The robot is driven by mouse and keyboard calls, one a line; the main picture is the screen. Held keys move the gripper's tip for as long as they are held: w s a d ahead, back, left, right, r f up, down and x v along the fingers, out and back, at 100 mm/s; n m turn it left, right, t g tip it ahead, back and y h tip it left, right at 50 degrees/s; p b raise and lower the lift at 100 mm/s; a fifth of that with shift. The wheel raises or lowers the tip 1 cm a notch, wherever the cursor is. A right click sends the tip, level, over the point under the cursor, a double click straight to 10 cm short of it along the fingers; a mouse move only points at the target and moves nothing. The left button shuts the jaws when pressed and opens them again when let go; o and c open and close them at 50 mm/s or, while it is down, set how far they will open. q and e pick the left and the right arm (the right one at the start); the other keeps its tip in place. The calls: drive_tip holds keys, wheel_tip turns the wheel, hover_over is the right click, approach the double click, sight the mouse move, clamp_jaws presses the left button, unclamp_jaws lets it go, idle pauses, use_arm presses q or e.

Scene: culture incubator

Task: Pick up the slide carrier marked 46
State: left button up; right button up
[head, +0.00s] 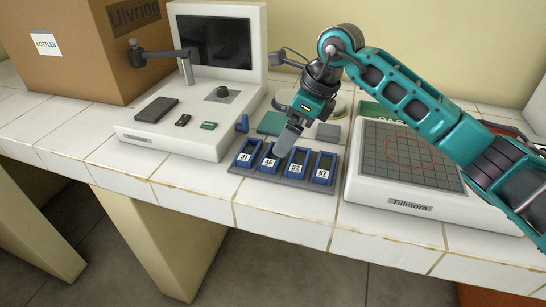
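The slide carrier marked 46 (267,163) is a blue frame with a white label. It stands in a grey rack, second from the left, between the carriers marked 31 (244,156) and 52 (294,169). My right gripper (282,150) points down at the upper end of carrier 46, and its fingers hide part of that carrier. I cannot tell whether the fingers touch it or are open or shut. My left gripper is not in view.
The carrier marked 67 (320,173) is at the rack's right end. A white instrument with a screen (215,42) stands to the left. A Tillmora device with a grid plate (408,205) stands close on the right. A cardboard box (75,70) is at the far left.

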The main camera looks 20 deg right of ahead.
sight(273, 157)
drive_tip(key=x, duration=0.6)
drive_tip(key=shift+w+a+f, duration=0.1)
drive_tip(key=shift+a+f, duration=0.05)
drive_tip(key=shift+a, duration=0.15)
drive_tip(key=c, duration=0.7)
